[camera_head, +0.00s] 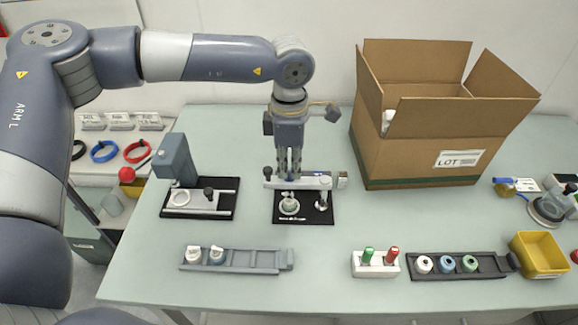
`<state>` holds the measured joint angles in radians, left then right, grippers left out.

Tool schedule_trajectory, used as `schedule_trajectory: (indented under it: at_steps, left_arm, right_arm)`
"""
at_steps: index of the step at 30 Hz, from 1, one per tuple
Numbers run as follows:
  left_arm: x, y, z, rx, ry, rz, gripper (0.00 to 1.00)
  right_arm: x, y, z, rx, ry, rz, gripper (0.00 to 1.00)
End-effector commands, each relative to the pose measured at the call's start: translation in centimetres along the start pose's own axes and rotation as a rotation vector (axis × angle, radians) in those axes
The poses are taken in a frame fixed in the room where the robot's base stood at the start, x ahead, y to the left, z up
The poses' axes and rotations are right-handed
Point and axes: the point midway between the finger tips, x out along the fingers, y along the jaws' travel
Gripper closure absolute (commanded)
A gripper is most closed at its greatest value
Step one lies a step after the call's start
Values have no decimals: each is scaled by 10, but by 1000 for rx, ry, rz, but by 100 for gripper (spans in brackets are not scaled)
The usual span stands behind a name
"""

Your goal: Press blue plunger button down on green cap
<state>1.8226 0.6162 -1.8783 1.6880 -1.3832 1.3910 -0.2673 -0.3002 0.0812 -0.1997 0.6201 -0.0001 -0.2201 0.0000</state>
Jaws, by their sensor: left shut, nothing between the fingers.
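My left gripper (289,175) points straight down over the press fixture at the table's middle. Its fingers are shut with nothing between them. A small blue part (293,180), possibly the plunger button, shows at the fingertips by the fixture's metal crossbar; whether they touch it I cannot tell. A pale green cap (289,208) sits in the fixture's black base (309,217), just in front of the fingers. The fingers and crossbar partly hide the fixture's back. My right gripper is out of view.
A grey-blue press station (176,160) stands to the left. A white block (375,270) holds green and red pieces, beside a dark cap rack (494,268). An open cardboard box (405,150) stands behind right, near a yellow bin (540,262).

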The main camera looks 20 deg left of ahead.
Motion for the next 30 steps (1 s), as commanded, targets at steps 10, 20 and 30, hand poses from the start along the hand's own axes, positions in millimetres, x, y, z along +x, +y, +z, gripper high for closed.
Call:
schedule_trajectory:
  at_steps: [10,20,30]
  left_arm:
    - [-7,0,0,0,1,-1,100]
    - [-30,0,0,-1,0,-1,100]
    - [-32,0,0,0,0,0,100]
  right_arm:
    - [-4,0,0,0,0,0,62]
    - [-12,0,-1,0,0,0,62]
    - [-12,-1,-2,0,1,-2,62]
